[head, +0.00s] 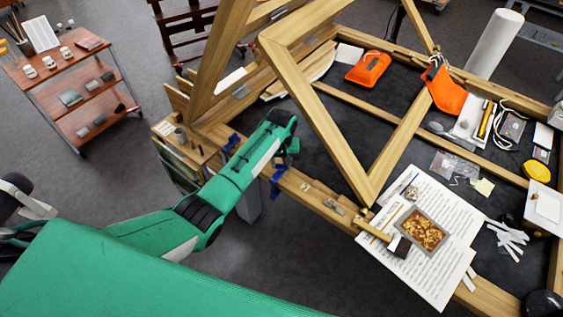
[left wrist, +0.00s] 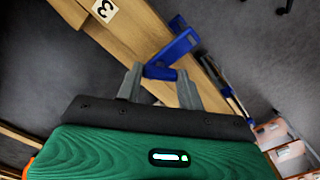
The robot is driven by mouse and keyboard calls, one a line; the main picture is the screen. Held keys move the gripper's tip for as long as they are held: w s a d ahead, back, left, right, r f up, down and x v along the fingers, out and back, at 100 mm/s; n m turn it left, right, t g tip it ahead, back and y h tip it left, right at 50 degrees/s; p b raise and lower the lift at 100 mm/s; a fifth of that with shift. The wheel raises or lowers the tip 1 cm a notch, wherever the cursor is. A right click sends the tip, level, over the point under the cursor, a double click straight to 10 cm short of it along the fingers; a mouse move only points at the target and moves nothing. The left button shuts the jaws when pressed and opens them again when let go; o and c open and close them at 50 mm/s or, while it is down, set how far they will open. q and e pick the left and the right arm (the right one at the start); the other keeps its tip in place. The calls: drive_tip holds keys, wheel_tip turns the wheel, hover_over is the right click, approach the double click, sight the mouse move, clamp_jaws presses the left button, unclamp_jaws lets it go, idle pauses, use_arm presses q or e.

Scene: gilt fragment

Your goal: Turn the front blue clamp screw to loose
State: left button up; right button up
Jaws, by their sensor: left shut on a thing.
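Two blue clamps grip the edge of the wooden beam in the head view: one at the back (head: 232,142) and the front one (head: 276,182), nearer to me. In the left wrist view the front blue clamp (left wrist: 180,45) sits on the beam's edge, with its blue screw end (left wrist: 158,73) between my fingertips. My left gripper (left wrist: 160,80) is shut on this blue screw end. In the head view my green forearm hides most of the left hand and its fingertips. Which way the screw is turned cannot be told. My right gripper is not in view.
A wooden frame (head: 318,118) stands over the dark bench top. A reddish shelf cart (head: 75,68) stands at the left. Grey floor lies open between them.

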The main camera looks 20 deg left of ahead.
use_arm(q)
drive_tip(key=n, duration=0.5)
drive_tip(key=shift+w+r+n, duration=0.1)
drive_tip(key=shift+r+n, duration=0.1)
drive_tip(key=shift+n, duration=0.1)
drive_tip(key=n, duration=0.4)
drive_tip(key=shift+n, duration=0.3)
drive_tip(key=o, duration=0.9)
drive_tip(key=shift+c, duration=0.2)
drive_tip(key=shift+o, duration=0.7)
drive_tip(key=shift+f, duration=0.1)
